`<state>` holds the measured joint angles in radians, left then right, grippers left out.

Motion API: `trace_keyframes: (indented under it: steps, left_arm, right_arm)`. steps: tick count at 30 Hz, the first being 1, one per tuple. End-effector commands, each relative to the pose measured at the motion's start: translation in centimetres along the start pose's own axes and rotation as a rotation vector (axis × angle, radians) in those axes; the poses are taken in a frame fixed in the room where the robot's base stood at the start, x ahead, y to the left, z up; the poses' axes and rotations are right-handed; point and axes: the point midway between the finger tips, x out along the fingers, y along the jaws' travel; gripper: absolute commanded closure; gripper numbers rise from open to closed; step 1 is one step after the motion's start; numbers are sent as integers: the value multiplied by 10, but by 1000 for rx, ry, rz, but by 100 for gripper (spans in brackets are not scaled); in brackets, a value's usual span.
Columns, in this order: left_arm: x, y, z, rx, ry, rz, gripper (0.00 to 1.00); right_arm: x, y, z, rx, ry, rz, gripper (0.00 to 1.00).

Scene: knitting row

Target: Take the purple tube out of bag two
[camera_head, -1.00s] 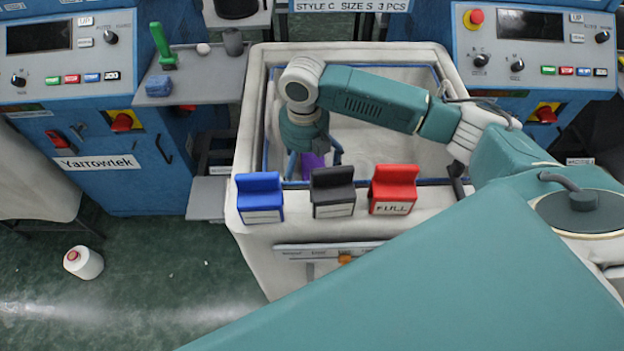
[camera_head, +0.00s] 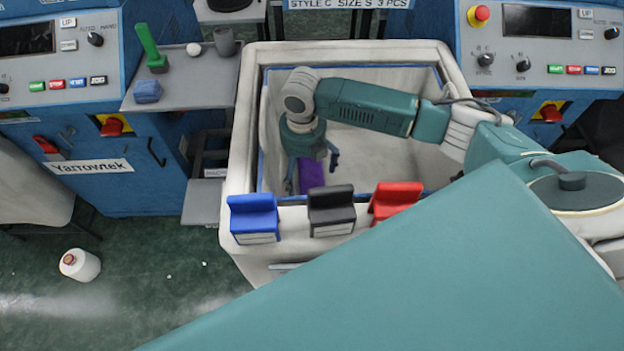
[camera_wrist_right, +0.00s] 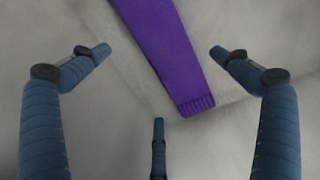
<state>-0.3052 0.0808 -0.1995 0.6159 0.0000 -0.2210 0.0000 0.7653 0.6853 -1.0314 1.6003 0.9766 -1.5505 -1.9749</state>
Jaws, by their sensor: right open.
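The purple tube (camera_head: 311,174) lies inside the white bag (camera_head: 243,150), close to its near wall. In the right wrist view the purple tube (camera_wrist_right: 166,52) is a flat knitted strip with a ribbed end, resting on the pale lining. My right gripper (camera_head: 312,178) reaches down into the bag above the tube. In the right wrist view its blue fingers (camera_wrist_right: 160,60) are spread wide, with the tube between and beyond them, and they hold nothing. The tube's other end runs out of the wrist view at the top. My left gripper is not in view.
Blue (camera_head: 254,217), black (camera_head: 332,208) and red (camera_head: 395,200) clips sit on the bag's near rim. A grey shelf (camera_head: 205,75) with small items is at the left. Blue machines (camera_head: 60,110) stand on both sides. A white cone (camera_head: 80,265) is on the floor.

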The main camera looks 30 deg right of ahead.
Motion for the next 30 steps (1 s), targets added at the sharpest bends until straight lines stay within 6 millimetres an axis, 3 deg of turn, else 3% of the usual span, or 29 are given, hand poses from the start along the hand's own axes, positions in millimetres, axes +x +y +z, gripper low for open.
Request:
trace_keyframes:
  steps: [9, 18, 24, 30]
  left_arm:
    - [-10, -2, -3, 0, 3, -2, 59]
    - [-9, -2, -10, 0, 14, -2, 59]
    - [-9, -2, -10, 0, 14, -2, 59]
    - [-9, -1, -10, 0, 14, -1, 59]
  right_arm:
    - [43, -6, 1, 0, 3, -2, 1]
    - [49, -6, 2, -1, 0, -1, 1]
    - [49, -6, 2, -1, 0, -1, 39]
    - [49, -6, 2, -1, 0, -1, 42]
